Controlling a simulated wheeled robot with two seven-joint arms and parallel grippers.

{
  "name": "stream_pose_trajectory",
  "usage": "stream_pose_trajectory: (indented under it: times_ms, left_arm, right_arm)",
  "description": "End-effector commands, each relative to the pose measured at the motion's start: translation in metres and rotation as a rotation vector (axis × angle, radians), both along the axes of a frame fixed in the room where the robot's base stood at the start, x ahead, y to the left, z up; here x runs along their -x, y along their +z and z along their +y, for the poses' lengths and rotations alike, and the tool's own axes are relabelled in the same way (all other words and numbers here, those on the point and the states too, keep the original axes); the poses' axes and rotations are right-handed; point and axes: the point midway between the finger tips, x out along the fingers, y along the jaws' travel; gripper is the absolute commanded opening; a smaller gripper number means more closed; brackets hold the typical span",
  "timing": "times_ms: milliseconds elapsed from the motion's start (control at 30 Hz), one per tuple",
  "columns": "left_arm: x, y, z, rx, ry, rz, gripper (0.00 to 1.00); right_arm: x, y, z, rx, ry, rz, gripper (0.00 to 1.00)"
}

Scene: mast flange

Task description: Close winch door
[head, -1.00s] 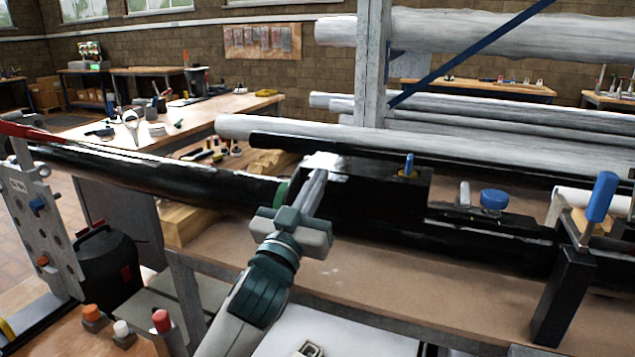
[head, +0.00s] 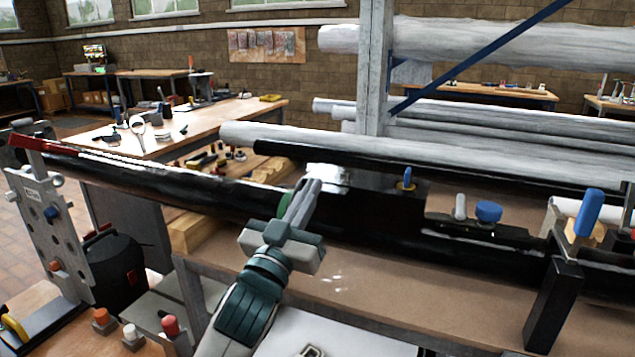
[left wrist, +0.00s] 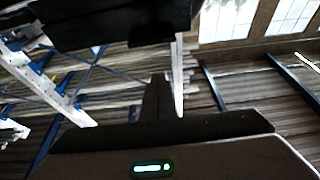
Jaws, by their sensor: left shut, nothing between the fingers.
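The black mast (head: 190,185) lies across the bench, running from upper left to lower right. The winch door appears to be the black panel (head: 375,192) on the mast's middle, with a bright glare at its left end. It looks low and nearly flush with the mast; I cannot tell whether it is fully closed. My left gripper (head: 303,200) is shut and empty, its fingers pointing up in front of the mast at the panel's left end. I cannot tell whether they touch it. A green ring shows partly behind the fingers. My right gripper is not in view.
A blue-handled clamp (head: 588,212) stands on a black post at right. A blue knob (head: 488,212) and a small blue-topped fitting (head: 406,180) sit along the mast. A rack of grey tubes (head: 480,150) stands behind. The brown bench top (head: 400,290) in front is mostly clear.

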Motion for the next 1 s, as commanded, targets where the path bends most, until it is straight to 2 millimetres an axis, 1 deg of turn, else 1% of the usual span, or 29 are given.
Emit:
stream_pose_trajectory:
  times_ms: [33,133,200,333,500,833,933,1000]
  left_arm:
    - [0.009,-0.005,0.003,0.001,-0.001,0.002,0.00]
    - [0.024,-0.010,0.008,0.001,0.000,0.001,0.00]
    - [0.033,-0.013,0.011,0.001,0.000,0.001,0.00]
    - [0.044,-0.017,0.015,0.001,-0.001,0.002,0.00]
    - [0.050,-0.018,0.016,0.000,0.000,0.000,0.00]
    - [0.050,-0.019,0.017,0.000,0.001,0.001,0.00]
    - [0.050,-0.026,0.018,-0.002,0.006,0.017,0.00]
    - [0.050,-0.037,0.021,-0.007,0.015,0.046,0.00]
  right_arm:
    - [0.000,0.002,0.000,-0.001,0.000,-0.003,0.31]
    - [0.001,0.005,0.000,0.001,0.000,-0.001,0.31]
    - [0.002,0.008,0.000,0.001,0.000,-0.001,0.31]
    - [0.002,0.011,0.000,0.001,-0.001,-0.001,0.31]
    - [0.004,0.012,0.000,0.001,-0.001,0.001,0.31]
    - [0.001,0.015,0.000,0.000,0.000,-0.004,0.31]
    - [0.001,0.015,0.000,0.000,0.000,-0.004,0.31]
    - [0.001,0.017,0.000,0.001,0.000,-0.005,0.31]
